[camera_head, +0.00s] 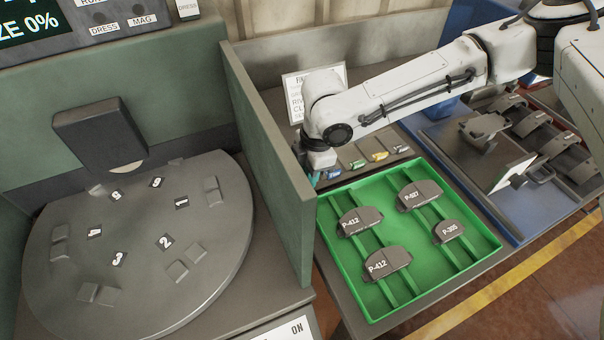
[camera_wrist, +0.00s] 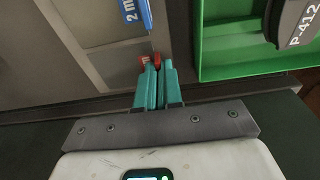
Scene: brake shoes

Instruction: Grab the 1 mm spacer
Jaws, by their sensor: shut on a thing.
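My gripper (camera_wrist: 157,68) has its teal fingers shut on a small red spacer (camera_wrist: 156,58) on the grey surface. The spacer's red end shows just beyond the fingertips, and its marking is too small to read. A blue spacer marked 2 mm (camera_wrist: 134,12) lies just beyond it and also shows in the head view (camera_head: 334,174). In the head view my gripper (camera_head: 316,178) is low beside the green divider, which partly hides it; the red spacer is hidden there. A green spacer (camera_head: 357,164) and a yellow spacer (camera_head: 379,156) lie farther right in the row.
A green tray (camera_head: 330,270) with several brake pads lies in front of the spacer row. The upright green divider (camera_head: 270,150) stands close left of my gripper, with a round grey table (camera_head: 140,240) beyond it. A white sign (camera_head: 298,98) stands behind.

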